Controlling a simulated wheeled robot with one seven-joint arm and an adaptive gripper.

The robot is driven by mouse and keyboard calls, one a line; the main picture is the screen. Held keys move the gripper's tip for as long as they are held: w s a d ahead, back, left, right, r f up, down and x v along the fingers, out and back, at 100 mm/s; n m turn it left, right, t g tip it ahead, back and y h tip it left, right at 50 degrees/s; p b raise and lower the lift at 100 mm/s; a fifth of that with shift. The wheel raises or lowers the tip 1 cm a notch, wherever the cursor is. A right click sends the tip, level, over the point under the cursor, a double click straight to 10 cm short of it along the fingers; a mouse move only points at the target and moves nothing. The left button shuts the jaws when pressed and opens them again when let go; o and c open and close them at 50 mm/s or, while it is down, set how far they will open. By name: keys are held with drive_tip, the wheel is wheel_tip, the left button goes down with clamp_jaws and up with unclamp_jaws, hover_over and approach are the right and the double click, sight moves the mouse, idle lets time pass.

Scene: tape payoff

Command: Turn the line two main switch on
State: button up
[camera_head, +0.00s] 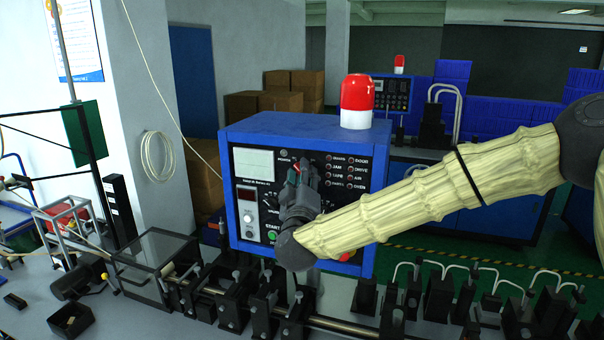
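A blue control box (228,160) with a black front panel stands in the middle, a red and white beacon on its top. My gripper (302,172) is at the middle of this panel, fingers pointing up and toward it. A small red part (296,168) shows at the fingertips; I cannot tell whether it is the main switch, or whether the fingers touch it. The gripper covers the panel around it, so the switch's position is hidden. The finger gap is too small to make out. A second control panel (392,93) with its own beacon stands farther back.
My arm in its pale sleeve crosses the right half and hides the box's lower right. A row of black machine fittings (238,300) runs along the front below the box. Cardboard boxes (290,100) and blue crates (452,72) are at the back.

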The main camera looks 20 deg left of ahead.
drive_tip(key=shift+s+a+r, duration=0.15)
drive_tip(key=shift+s, duration=0.15)
drive_tip(key=shift+w+f, duration=0.3)
drive_tip(key=shift+w, duration=0.15)
drive_tip(key=shift+c, duration=0.5)
drive_tip(key=shift+w, duration=0.1)
drive_tip(key=c, duration=0.3)
drive_tip(key=shift+s, duration=0.2)
clamp_jaws()
drive_tip(key=shift+r, duration=0.1)
